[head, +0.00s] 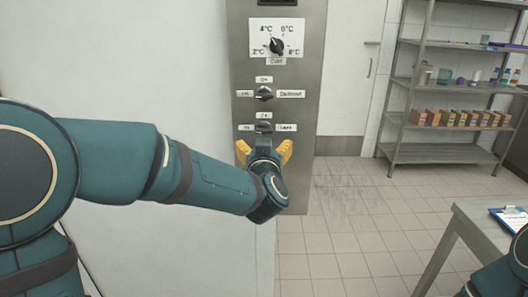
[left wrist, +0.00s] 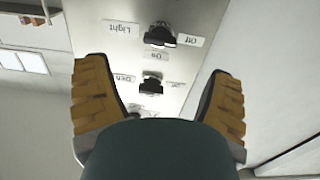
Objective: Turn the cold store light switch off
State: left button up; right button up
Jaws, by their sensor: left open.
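The light switch (head: 264,127) is the lowest dark rotary knob on the grey steel panel (head: 300,185), with "On" above it and "Light" at its right. In the left wrist view, upside down, the light switch (left wrist: 160,34) has "Off" at its right. Its handle looks about crosswise; I cannot tell exactly where it points. My left gripper (head: 264,148), with yellow fingers, is open and empty just below the switch. In the left wrist view the gripper (left wrist: 160,68) has its fingers wide apart, with the switch beyond them, apparently untouched. My right gripper is out of view.
Above the light switch sit another knob (head: 264,93) and a temperature dial (head: 276,45). A shelf rack (head: 440,155) with boxes stands at the back right. A steel table (head: 465,222) with a clipboard (head: 510,217) is at the right. Open tiled floor lies between.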

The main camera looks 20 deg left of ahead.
pick_arm(q)
jog(key=shift+v, duration=1.4)
jog(key=s+d+f+m+g+h, duration=0.1)
jog(key=s+d+f+g+h, duration=0.2)
jog(key=f, duration=1.2)
jog(key=s+d+f+m+g+h, duration=0.1)
jog(key=f+m+g+h, duration=0.2)
jog(key=f, duration=1.1)
jog(key=s+d+f+n+g+h, duration=0.2)
jog(key=s+f+g, duration=0.7)
jog(key=s+f, duration=0.8)
jog(key=shift+s+d+g+h, duration=0.3)
jog(key=shift+s+g+h, duration=0.1)
jog(key=shift+s, duration=0.6)
jog(key=shift+f, duration=0.1)
